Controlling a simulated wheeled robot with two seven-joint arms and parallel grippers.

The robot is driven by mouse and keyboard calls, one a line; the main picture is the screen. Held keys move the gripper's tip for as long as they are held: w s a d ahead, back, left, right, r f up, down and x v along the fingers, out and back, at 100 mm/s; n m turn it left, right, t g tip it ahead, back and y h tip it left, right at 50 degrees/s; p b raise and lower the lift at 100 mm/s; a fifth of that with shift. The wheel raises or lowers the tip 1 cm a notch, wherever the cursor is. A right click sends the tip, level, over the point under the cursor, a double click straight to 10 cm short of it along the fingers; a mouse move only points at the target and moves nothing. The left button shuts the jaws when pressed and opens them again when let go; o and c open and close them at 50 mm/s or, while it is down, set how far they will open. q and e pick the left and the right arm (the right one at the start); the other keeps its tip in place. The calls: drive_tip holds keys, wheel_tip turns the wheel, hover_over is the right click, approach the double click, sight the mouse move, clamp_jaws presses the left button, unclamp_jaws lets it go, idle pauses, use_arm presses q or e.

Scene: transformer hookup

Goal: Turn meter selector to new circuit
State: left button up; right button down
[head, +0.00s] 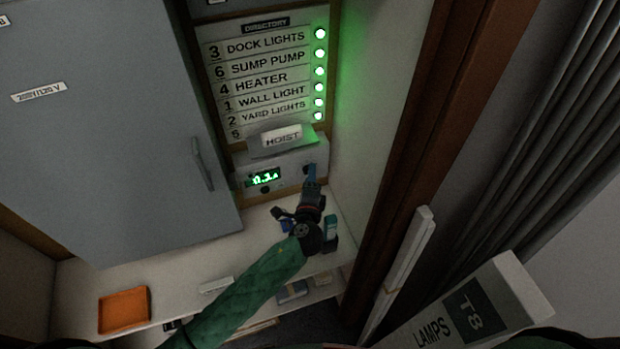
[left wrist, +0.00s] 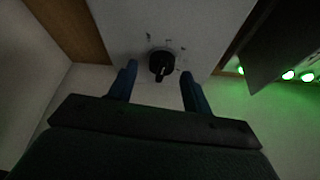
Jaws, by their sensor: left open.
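The meter (head: 283,168) is a pale box under the directory board, with a lit green display (head: 264,178) that seems to read 0.3 A. Its selector, a black round knob (left wrist: 161,65) with a light pointer mark, shows in the left wrist view. My left gripper (head: 310,172) is at the right part of the meter's front in the head view, hiding the knob there. In the left wrist view the open blue fingers (left wrist: 158,84) stand one on each side of the knob, with gaps. I cannot tell whether they reach its depth. My right gripper is not in view.
The directory board (head: 262,75) has several lit green lamps and a HOIST label (head: 282,139) above the meter. A grey cabinet (head: 110,120) is at left. The shelf (head: 190,270) holds an orange tray (head: 124,310). A brown post (head: 415,130) and a LAMPS box (head: 475,310) are at right.

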use_arm(q)
drive_tip(key=c, duration=0.9)
drive_tip(key=shift+c, duration=0.2)
drive_tip(key=shift+r+m+g+y+p, duration=0.15)
drive_tip(key=shift+m+g+y+p, duration=0.4)
drive_tip(key=shift+m, duration=0.85)
drive_tip(key=shift+r+m+g+y+p, duration=0.15)
drive_tip(key=shift+m+g+y+p, duration=0.35)
drive_tip(key=shift+m, duration=0.9)
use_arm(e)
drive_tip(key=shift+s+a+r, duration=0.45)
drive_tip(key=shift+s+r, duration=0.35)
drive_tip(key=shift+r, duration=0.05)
